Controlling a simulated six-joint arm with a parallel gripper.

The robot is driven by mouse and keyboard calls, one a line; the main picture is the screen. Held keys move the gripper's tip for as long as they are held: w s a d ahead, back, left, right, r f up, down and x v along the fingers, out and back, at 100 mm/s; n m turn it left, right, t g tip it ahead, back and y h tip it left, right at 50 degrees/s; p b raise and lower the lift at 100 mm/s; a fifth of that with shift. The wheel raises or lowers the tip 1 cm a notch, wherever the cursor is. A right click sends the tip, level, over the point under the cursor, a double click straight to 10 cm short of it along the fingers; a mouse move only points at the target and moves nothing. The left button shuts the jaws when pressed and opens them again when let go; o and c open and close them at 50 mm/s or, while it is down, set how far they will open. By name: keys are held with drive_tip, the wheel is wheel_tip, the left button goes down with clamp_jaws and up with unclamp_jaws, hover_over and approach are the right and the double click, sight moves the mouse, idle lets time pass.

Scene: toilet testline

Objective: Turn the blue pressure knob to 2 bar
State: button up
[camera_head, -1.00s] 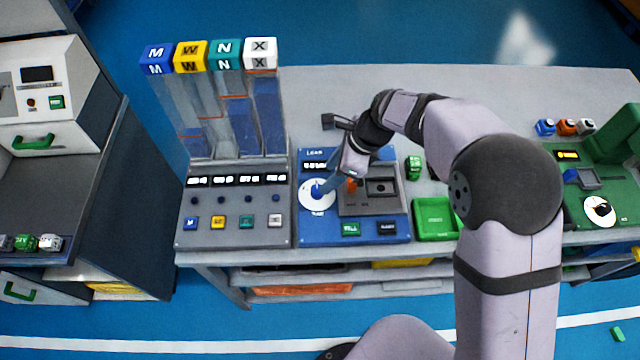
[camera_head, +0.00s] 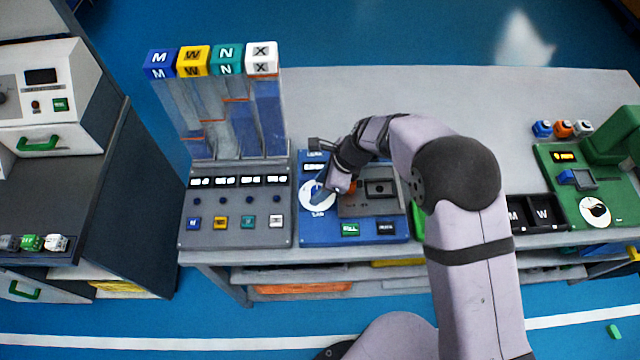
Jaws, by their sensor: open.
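The blue panel (camera_head: 310,231) stands on the bench and carries a round white dial (camera_head: 306,203) at its left. The blue pressure knob (camera_head: 317,188) is at the middle of this dial. My gripper (camera_head: 325,190) points down and left over the dial, with its tips at or close beside the knob. It is open. Whether the fingers touch the knob, and where the knob points, is too small to tell. The small display at the top of the panel cannot be read.
A grey fixture (camera_head: 358,207) is right beside the dial, with green (camera_head: 350,229) and dark (camera_head: 386,228) buttons below. The grey dispenser unit (camera_head: 235,236) with lettered cubes stands close on the left. A green station (camera_head: 570,205) is at the right. The bench behind is clear.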

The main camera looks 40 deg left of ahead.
drive_tip(key=c, duration=1.1)
drive_tip(key=shift+o, duration=0.2)
drive_tip(key=shift+f+n, duration=0.1)
drive_tip(key=shift+n, duration=0.3)
drive_tip(key=n, duration=0.2)
drive_tip(key=n+g+h+b, duration=0.1)
drive_tip(key=n+h+b, duration=0.1)
drive_tip(key=n, duration=0.1)
drive_tip(key=shift+w+a+f+n+g, duration=0.1)
drive_tip(key=shift+w+a+n+g, duration=0.05)
drive_tip(key=shift+a+n+g, duration=0.15)
drive_tip(key=n+h+b, duration=0.1)
drive_tip(key=n, duration=0.1)
drive_tip(key=n+h+b, duration=0.1)
drive_tip(key=n, duration=0.2)
drive_tip(key=shift+n+g, duration=0.3)
drive_tip(key=o, duration=1.1)
drive_tip(key=shift+c, duration=0.2)
